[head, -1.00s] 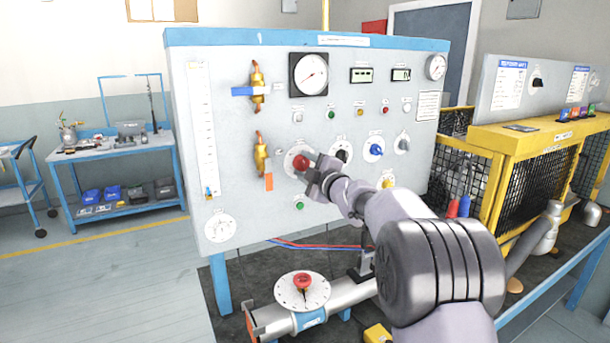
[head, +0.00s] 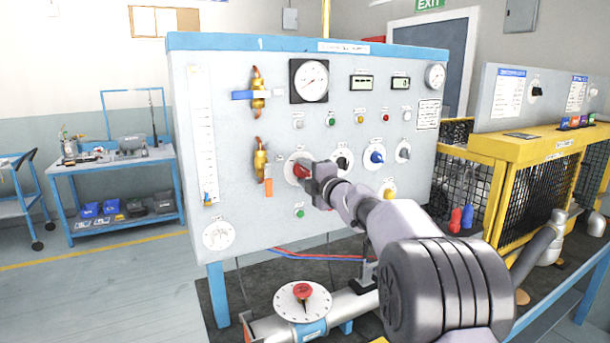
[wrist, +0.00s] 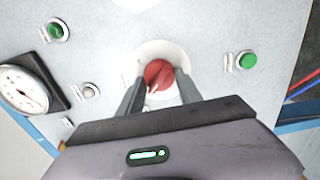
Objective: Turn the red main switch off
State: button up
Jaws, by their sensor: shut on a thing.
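The red main switch (head: 301,169) is a red knob on a round white plate, low in the middle-left of the grey panel (head: 225,130). In the wrist view the red knob (wrist: 159,75) sits between my two fingers, its ridge tilted in the picture. My gripper (head: 307,171) is at the panel face, shut on the red knob. In the wrist view my gripper (wrist: 160,86) has a finger on each side of the knob. My gripper hides part of the plate in the head view.
A black knob (head: 342,160), a blue knob (head: 377,155) and a grey knob (head: 403,152) are right of the switch. A green button (head: 299,212) is below it. An orange-handled valve (head: 262,165) is close on the left. A pipe with a red-knobbed dial (head: 303,297) lies below the panel.

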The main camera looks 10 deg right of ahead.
jog(key=o, duration=1.4)
jog(key=shift+c, duration=0.2)
jog(key=v, duration=1.7)
jog(key=shift+s, duration=0.15)
jog(key=shift+r, duration=0.1)
